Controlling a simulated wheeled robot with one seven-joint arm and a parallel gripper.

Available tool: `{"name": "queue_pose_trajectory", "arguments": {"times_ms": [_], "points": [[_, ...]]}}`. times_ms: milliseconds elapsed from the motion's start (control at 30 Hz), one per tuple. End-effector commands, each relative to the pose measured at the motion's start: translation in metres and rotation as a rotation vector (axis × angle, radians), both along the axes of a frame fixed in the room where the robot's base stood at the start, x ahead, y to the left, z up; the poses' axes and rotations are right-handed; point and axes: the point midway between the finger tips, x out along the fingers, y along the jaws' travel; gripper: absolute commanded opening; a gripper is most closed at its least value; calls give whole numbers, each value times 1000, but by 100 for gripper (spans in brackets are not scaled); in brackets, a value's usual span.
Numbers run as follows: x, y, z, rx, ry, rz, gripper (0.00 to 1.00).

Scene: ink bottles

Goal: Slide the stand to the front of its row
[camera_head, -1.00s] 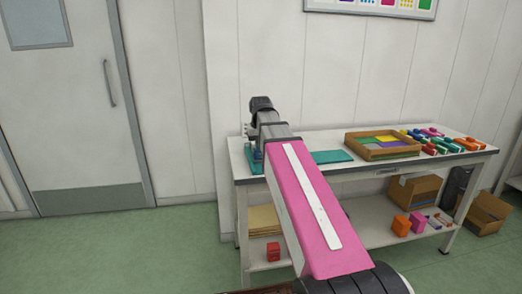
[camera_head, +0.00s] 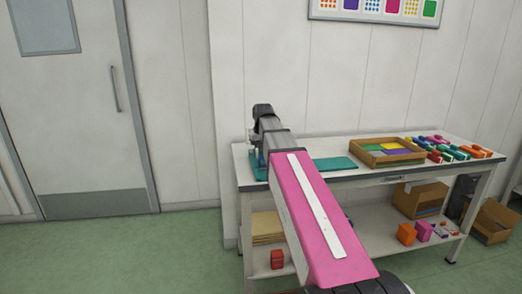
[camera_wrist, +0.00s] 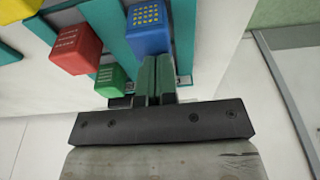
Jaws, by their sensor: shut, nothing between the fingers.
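In the wrist view my gripper (camera_wrist: 157,68) is shut with its narrow dark green fingers together and nothing between them. Its tips are close beside a blue block-like bottle (camera_wrist: 149,28) with yellow dots; I cannot tell whether they touch. A red one (camera_wrist: 76,49), a green one (camera_wrist: 109,79) and a yellow one (camera_wrist: 18,8) are to the left, by teal strips (camera_wrist: 108,25). I cannot tell which piece is the stand. In the head view my arm hides the gripper and most of this spot at the table's left end.
The white table (camera_head: 318,179) carries a teal mat (camera_head: 335,163), an open cardboard tray (camera_head: 387,160) and several coloured items at the right. A lower shelf (camera_head: 357,229) holds boxes. The wall is close behind; a door (camera_head: 75,110) is at the left.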

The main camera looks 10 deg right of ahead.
Motion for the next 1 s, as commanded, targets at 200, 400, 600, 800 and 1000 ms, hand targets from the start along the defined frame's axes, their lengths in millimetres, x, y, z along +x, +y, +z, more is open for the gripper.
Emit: {"name": "queue_pose_trajectory", "arguments": {"times_ms": [200, 400, 600, 800, 1000], "points": [[-75, 0, -12, 0, 35, 0, 0], [-96, 0, -11, 0, 36, 0, 0], [-95, 0, -11, 0, 36, 0, 0], [-95, 0, -6, 0, 35, 0, 0], [-92, 0, 5, 0, 32, 0, 0]]}}
